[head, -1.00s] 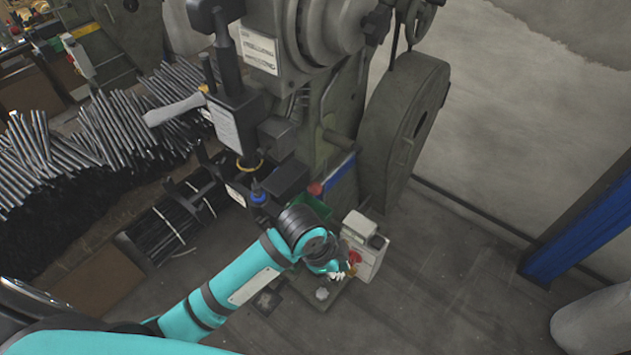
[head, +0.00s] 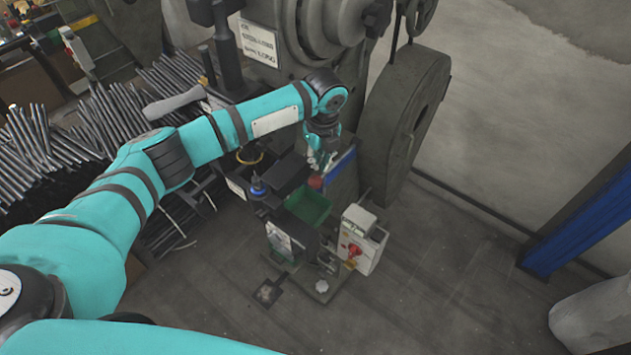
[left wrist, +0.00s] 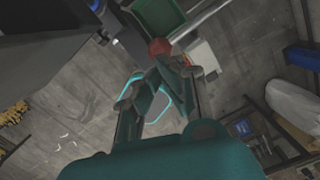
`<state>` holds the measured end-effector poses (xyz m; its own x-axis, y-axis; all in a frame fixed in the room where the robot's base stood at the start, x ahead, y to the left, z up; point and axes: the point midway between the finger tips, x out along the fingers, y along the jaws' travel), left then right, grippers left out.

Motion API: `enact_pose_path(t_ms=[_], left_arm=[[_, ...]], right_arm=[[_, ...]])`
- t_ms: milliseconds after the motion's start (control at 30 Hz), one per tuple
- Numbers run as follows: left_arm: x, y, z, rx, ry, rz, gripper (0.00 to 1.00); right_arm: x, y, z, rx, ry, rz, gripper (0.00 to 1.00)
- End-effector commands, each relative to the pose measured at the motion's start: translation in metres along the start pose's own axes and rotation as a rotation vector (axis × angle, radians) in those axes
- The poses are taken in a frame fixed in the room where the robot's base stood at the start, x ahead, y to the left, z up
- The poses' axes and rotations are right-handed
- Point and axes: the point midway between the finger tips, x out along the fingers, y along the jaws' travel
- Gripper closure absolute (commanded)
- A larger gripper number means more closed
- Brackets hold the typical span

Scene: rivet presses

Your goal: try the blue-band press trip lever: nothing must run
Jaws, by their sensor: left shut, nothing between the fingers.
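The press (head: 330,110) is grey-green and carries a blue band (head: 341,164) low on its frame. A red ball knob (head: 316,183), which looks like the end of the trip lever, sticks out beside the band. My left gripper (head: 320,160) is shut and empty, just above the knob in the head view. In the left wrist view the red knob (left wrist: 159,46) shows just beyond the fingertips of my left gripper (left wrist: 160,80); I cannot tell whether they touch. The lever's shaft is mostly hidden. My right gripper is out of view.
A control box (head: 366,238) with a red switch (head: 353,250) stands below, right of a green bin (head: 309,206). A large flywheel (head: 405,130) is right of the press. Metal rods (head: 45,155) are piled at left.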

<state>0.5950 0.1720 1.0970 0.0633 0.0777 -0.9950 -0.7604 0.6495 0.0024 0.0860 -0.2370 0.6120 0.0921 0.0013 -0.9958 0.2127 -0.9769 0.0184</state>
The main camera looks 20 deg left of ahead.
Motion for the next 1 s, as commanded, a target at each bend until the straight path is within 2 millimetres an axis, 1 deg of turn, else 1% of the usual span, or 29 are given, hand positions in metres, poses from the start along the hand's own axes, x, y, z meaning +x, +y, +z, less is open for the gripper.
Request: enact_pose_path(t_ms=[200,333,467,567,600,633,800,900,1000], left_arm=[[0.000,0.000,-0.001,-0.001,0.000,-0.001,1.00],[0.004,0.000,-0.001,-0.001,0.000,-0.001,1.00],[0.013,0.000,-0.001,-0.001,0.000,0.000,1.00],[0.023,0.000,-0.001,-0.002,0.000,-0.001,1.00],[0.029,0.000,-0.001,-0.002,0.000,0.000,1.00],[0.036,0.000,-0.001,-0.002,0.000,-0.001,1.00],[0.058,0.000,-0.001,-0.002,-0.001,-0.002,1.00],[0.067,0.000,-0.001,-0.002,0.000,-0.002,1.00],[0.071,0.000,-0.001,-0.002,-0.001,-0.002,1.00]], right_arm=[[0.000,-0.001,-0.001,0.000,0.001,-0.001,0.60],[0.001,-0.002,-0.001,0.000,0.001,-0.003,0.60],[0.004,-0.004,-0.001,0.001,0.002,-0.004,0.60],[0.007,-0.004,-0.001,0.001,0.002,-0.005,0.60],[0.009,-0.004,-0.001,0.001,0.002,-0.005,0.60],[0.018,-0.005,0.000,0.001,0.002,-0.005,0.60],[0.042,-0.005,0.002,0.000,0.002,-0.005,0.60],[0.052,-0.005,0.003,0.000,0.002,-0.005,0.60],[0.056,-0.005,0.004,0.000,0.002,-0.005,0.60]])
